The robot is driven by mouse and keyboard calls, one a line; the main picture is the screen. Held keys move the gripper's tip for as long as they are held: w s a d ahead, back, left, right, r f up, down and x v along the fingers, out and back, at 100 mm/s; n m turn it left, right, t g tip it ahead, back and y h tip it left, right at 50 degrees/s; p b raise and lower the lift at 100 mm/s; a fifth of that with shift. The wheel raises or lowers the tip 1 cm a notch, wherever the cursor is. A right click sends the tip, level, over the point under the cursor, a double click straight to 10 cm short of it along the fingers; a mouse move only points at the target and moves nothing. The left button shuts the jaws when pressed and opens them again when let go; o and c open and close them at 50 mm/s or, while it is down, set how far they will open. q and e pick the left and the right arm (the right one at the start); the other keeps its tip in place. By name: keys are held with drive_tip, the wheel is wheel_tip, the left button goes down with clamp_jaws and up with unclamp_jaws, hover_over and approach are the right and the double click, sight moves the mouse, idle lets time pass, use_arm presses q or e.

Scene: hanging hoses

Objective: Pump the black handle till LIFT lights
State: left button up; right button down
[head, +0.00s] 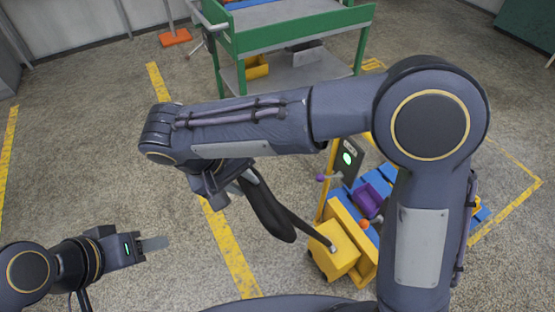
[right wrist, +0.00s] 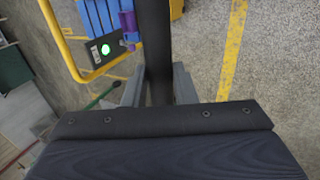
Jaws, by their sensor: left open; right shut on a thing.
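The black handle (head: 268,208) slants from my right gripper (head: 238,188) down to a yellow pump block (head: 335,250). My right gripper is shut on the handle near its upper end; in the right wrist view the dark handle (right wrist: 157,50) runs between its fingers. A dark panel (head: 344,175) by the pump bears a round light (head: 347,158) that glows green. The light also glows in the right wrist view (right wrist: 105,49); its label is too small to read. My left gripper (head: 155,243) is open and empty above the floor at the lower left.
A green cart (head: 290,45) with a yellow bin (head: 257,67) stands at the back. Blue parts and a purple piece (head: 368,200) sit beside the pump. Yellow lines (head: 232,250) mark the floor. My right arm hides part of the pump unit. The floor at left is mostly clear.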

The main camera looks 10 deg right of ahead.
drive_tip(key=s+a+f+b, duration=0.1)
drive_tip(key=s+a+f, duration=0.1)
drive_tip(key=a+f, duration=0.2)
drive_tip(key=a, duration=0.2)
drive_tip(key=shift+s+a, duration=0.35)
drive_tip(key=shift+s, duration=0.05)
drive_tip(key=c, duration=1.2)
unclamp_jaws()
drive_tip(key=shift+o, duration=0.2)
